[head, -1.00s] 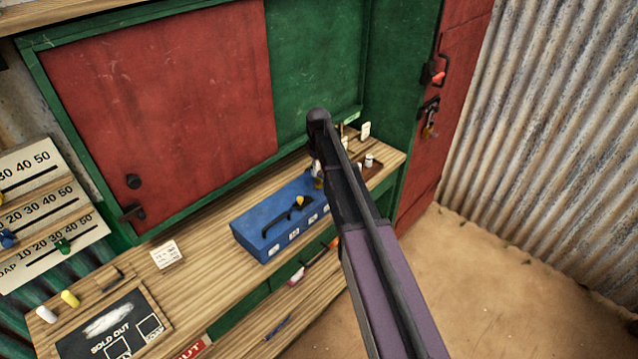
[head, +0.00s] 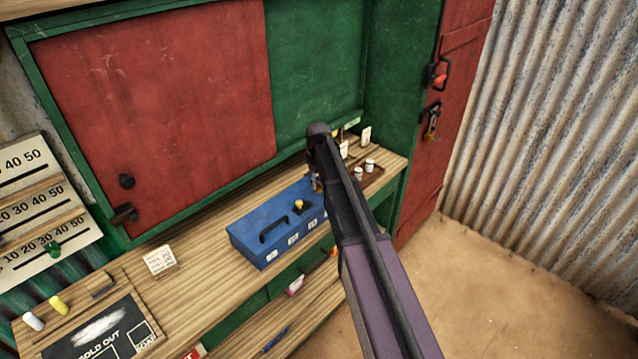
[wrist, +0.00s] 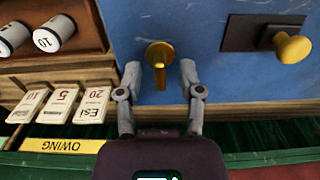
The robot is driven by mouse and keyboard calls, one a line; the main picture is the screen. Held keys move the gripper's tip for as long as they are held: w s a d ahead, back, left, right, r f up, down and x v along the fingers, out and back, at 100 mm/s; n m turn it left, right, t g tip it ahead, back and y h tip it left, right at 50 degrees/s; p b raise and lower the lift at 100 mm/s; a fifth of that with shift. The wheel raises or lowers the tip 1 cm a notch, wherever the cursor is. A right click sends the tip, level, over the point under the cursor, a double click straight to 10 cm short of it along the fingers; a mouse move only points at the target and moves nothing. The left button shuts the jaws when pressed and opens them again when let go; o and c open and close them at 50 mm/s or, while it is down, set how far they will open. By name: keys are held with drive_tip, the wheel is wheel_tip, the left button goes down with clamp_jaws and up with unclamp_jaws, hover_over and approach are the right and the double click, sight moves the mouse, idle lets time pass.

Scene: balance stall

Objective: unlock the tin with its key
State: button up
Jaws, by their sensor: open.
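The blue tin (head: 262,232) sits on the wooden counter, with a black handle (head: 273,228) and a yellow knob (head: 299,205) on it. In the wrist view, a brass-yellow key (wrist: 160,55) is at the tin's blue face (wrist: 205,25), its end against the face; how deep it sits cannot be told. My gripper (wrist: 160,72) is open, with one finger on each side of the key and a gap on both sides. The yellow knob on its dark plate also shows at right in the wrist view (wrist: 292,47). My arm hides the tin's right end in the head view.
A brown tray (wrist: 85,15) with white weights (wrist: 47,36) lies beside the tin. A small card (head: 160,261) lies left of the tin. A red door (head: 462,70) with a padlock (head: 432,124) stands at right.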

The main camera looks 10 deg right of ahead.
clamp_jaws()
